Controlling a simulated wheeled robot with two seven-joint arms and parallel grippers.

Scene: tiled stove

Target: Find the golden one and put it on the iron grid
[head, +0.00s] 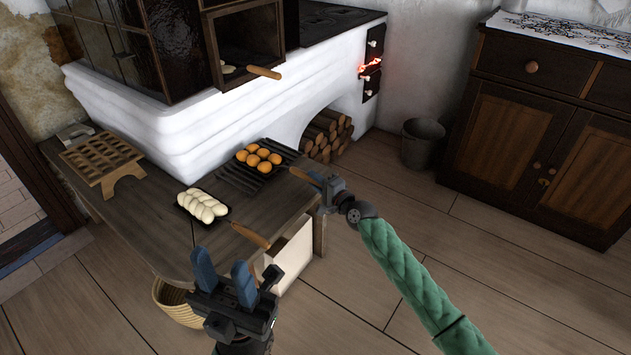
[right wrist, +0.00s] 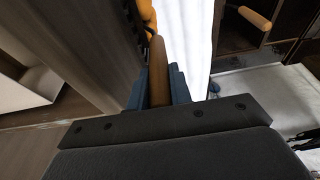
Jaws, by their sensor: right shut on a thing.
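A dark pan with several golden rolls (head: 259,158) is at the right back of the wooden table, at the far part of the black iron grid (head: 238,178). I cannot tell whether it rests on the grid or hangs just above it. Its wooden handle (head: 302,175) points right, into my right gripper (head: 328,188), which is shut on it. The right wrist view shows the handle (right wrist: 158,75) between the fingers and an orange edge of the rolls (right wrist: 147,14). A second pan with pale dough (head: 202,206) stands left of the grid. My left gripper (head: 224,277) is open and empty before the table.
A wooden rack (head: 102,163) stands at the table's left. The open oven (head: 245,45) holds another handled pan (head: 263,72). The pale pan's handle (head: 250,236) sticks out over the table's front edge. Firewood (head: 326,135), a bucket (head: 421,143) and a cabinet (head: 535,130) are at right.

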